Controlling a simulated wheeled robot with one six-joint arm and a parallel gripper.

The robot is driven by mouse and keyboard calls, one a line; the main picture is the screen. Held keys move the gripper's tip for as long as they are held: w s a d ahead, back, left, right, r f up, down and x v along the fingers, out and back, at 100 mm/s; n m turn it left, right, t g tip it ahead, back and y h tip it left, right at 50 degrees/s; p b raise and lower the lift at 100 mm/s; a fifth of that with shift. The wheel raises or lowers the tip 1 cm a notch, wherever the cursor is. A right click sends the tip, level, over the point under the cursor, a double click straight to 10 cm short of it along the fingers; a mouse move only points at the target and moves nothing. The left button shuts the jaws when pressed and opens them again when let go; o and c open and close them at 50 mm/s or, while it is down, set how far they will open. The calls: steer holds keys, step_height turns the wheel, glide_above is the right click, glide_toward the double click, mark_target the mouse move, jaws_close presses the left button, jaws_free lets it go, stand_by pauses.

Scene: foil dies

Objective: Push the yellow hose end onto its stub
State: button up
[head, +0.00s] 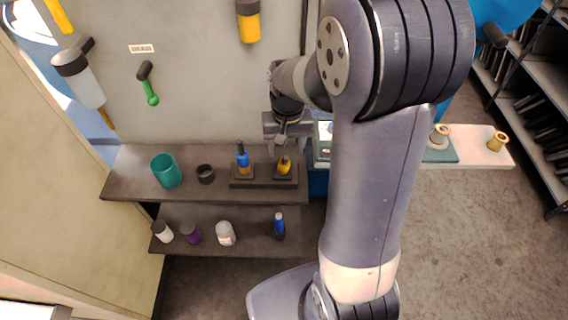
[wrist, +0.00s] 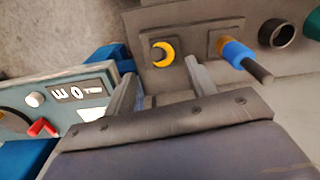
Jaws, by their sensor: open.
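A yellow ring-like piece, which looks like the yellow hose end (head: 285,168), stands at a dark square mount at the right end of the upper shelf. In the wrist view it shows as a yellow crescent (wrist: 168,50) around a dark centre; I cannot tell how far it sits on its stub. My gripper (head: 281,146) is just above it, pointing down. In the wrist view my gripper (wrist: 162,72) is open and empty, its fingers spread to either side of the line to the yellow piece, apart from it. A blue piece with a black end (wrist: 237,55) stands on the neighbouring mount.
A dark ring cup (head: 205,173) and a teal cup (head: 166,171) stand left on the upper shelf (head: 128,183). Several small bottles stand on the lower shelf (head: 200,247). A panel with a red switch (wrist: 42,128) lies close beside my gripper. The back board (head: 190,90) rises behind.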

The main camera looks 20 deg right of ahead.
steer(key=shift+w+a+f+p, duration=0.1)
steer(key=shift+f+p, duration=0.15)
steer(key=shift+f, duration=1.05)
steer(key=shift+w+a+f+p, duration=0.1)
steer(key=shift+f+p, duration=0.1)
steer(key=shift+f, duration=1.1)
steer(key=c, duration=1.1)
steer(key=shift+o, duration=0.2)
steer(key=shift+r, duration=0.15)
step_height(320, 180, up, 10)
steer(key=shift+f+b, duration=0.1)
steer(key=shift+b, duration=0.2)
